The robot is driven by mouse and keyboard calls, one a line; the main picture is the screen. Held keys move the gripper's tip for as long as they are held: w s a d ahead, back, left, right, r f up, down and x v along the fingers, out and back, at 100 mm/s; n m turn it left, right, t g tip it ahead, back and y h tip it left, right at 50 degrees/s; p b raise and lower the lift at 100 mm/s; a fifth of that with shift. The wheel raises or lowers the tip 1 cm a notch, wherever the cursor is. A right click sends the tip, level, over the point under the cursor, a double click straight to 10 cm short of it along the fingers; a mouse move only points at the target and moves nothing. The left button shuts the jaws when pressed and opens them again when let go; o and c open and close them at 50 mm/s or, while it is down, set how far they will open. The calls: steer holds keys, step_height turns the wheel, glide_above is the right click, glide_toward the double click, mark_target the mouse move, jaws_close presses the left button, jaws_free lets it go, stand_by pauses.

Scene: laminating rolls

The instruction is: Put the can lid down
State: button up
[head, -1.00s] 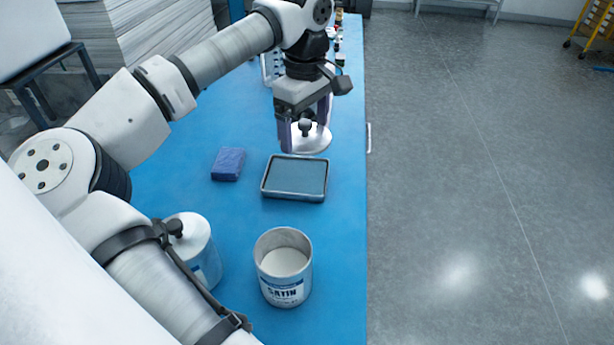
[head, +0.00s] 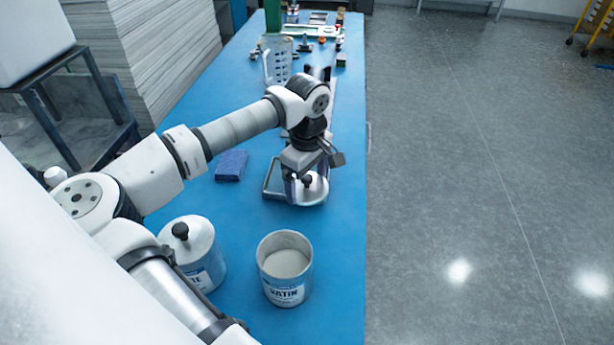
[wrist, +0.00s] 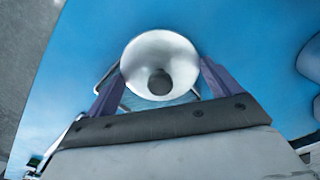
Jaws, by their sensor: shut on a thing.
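The can lid is a pale disc with a dark knob (head: 309,190); it also shows in the wrist view as a white lid (wrist: 160,52) between the fingers. My gripper (head: 306,183) is shut on the lid's knob and holds it over the shallow tray (head: 267,187). The lid and gripper hide most of the tray. I cannot tell whether the lid touches it. An open can labelled satin (head: 285,270), with pale contents, stands nearer to me.
A second can (head: 195,252), with its knobbed lid on, stands left of the open can. A dark blue block (head: 231,166) lies left of the tray. A clear jug (head: 277,62) and small items stand farther back. The table's right edge is close to the tray.

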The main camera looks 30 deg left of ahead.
mark_target(307, 177)
steer(key=shift+f+b, duration=0.4)
steer(key=shift+b, duration=0.1)
steer(key=o, duration=0.7)
steer(key=shift+r, duration=0.15)
steer(key=shift+r+p, duration=0.5)
steer(key=shift+r, duration=0.05)
step_height(307, 177, up, 12)
steer(key=shift+f+b, duration=0.2)
steer(key=shift+b, duration=0.9)
